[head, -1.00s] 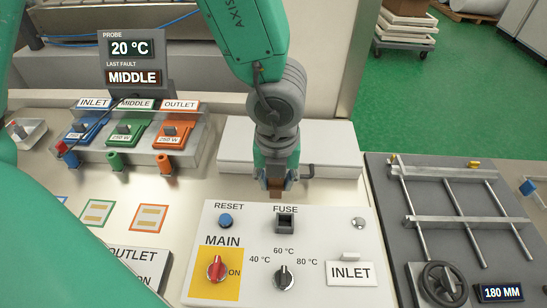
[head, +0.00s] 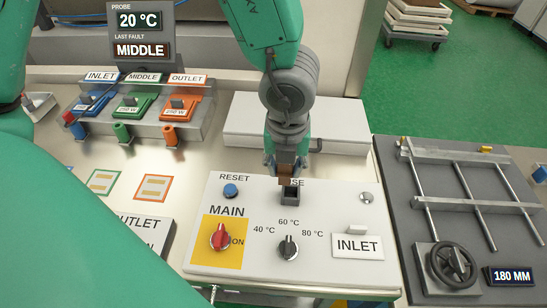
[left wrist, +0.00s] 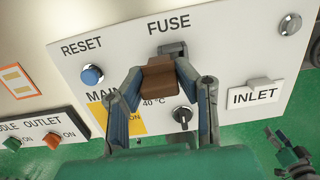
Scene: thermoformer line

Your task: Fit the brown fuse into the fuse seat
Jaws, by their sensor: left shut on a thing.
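The brown fuse (head: 286,178) is held between the fingers of my left gripper (head: 286,166), just behind and above the fuse seat. The fuse seat (head: 290,197) is a dark square socket on the white control panel, under the partly covered FUSE label. In the left wrist view, my left gripper (left wrist: 160,82) is shut on the fuse (left wrist: 160,76). The dark seat (left wrist: 172,48) shows just beyond the fuse, partly hidden by it. A dark gripper, apparently my right (left wrist: 285,150), shows at the lower right of the wrist view; its opening is unclear.
The panel carries a blue RESET button (head: 231,191), a red MAIN switch (head: 220,237) and a temperature knob (head: 289,247). An INLET plate (head: 357,246) is at its right. A clamp frame with a handwheel (head: 453,266) stands further right.

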